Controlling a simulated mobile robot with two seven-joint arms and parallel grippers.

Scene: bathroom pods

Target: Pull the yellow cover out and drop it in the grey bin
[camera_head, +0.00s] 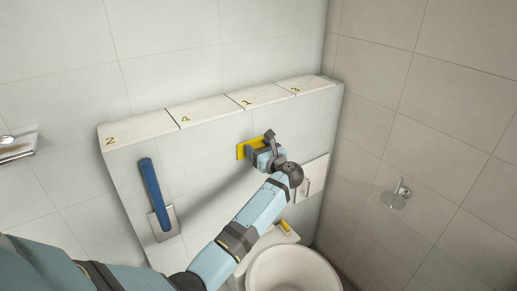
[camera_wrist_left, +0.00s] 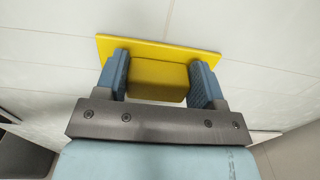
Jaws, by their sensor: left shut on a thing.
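The yellow cover (camera_head: 241,151) is at the front face of the tiled ledge, below the numbered top tiles. In the left wrist view it is a flat yellow plate (camera_wrist_left: 160,47) with a thick yellow block (camera_wrist_left: 158,80) sticking out towards me. My left gripper (camera_head: 259,148) is shut on that block, one blue finger on each side; the fingers also show in the left wrist view (camera_wrist_left: 158,82). I cannot tell whether the plate touches the wall. My right gripper is not in view. I cannot make out a grey bin for certain.
A blue-handled tool (camera_head: 152,185) hangs on the ledge face to the left. A white panel with a handle (camera_head: 312,178) is right of my gripper. A white round bowl (camera_head: 292,270) stands below, near a small yellow piece (camera_head: 286,227). A metal fixture (camera_head: 396,195) projects from the right wall.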

